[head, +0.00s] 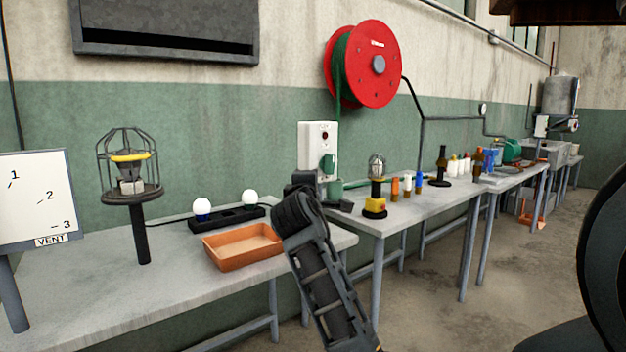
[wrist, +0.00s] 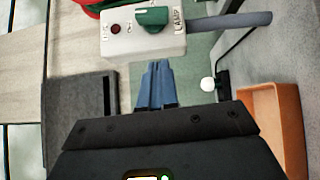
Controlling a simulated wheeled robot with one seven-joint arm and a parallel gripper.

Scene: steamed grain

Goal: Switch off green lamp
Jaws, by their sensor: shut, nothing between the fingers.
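A white wall box (head: 314,146) with a dark red round indicator and a green knob (head: 327,165) hangs above the tables in the head view. In the wrist view the box (wrist: 117,45), marked LAMP, is turned sideways at the top, with its green knob (wrist: 152,18) near the upper edge. My gripper (wrist: 157,64) is shut and empty, its blue-grey fingertips just below the box in that view; I cannot tell whether they touch it. In the head view my arm's dark end is in front of the box's lower part, and the fingers are not clear.
A caged lamp (head: 128,185) stands on the left table, near an orange tray (head: 245,252) and a black strip (head: 225,219) with two white bulbs. A yellow-based caged lamp (head: 375,207) and several bottles stand on the right table. A red hose reel (head: 385,40) hangs above.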

